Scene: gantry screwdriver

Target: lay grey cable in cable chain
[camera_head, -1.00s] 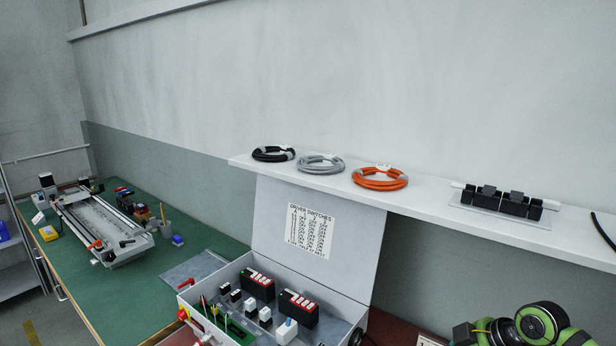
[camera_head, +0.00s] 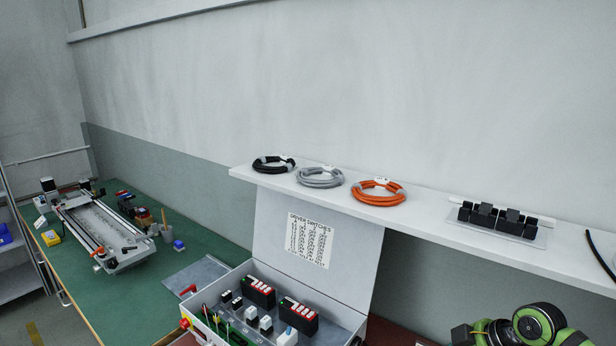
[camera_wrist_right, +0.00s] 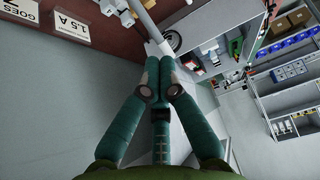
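The grey cable (camera_head: 320,178) lies coiled on the white wall shelf, between a black coil (camera_head: 273,165) and an orange coil (camera_head: 379,193), in the head view. I cannot clearly pick out the cable chain; a gantry machine with rails (camera_head: 103,230) stands on the green bench at left. My right gripper (camera_wrist_right: 160,62) shows in the right wrist view, its teal fingers together at the tips, with no object clearly held. It is away from the cable and outside the head view. My left gripper is in neither view.
An open grey box (camera_head: 340,316) with electrical parts and a labelled lid stands below the shelf. Black blocks on a plate (camera_head: 500,218) and a dark curved piece (camera_head: 600,257) are on the shelf's right side. Shelving (camera_wrist_right: 290,75) shows in the wrist view. The shelf's middle is clear.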

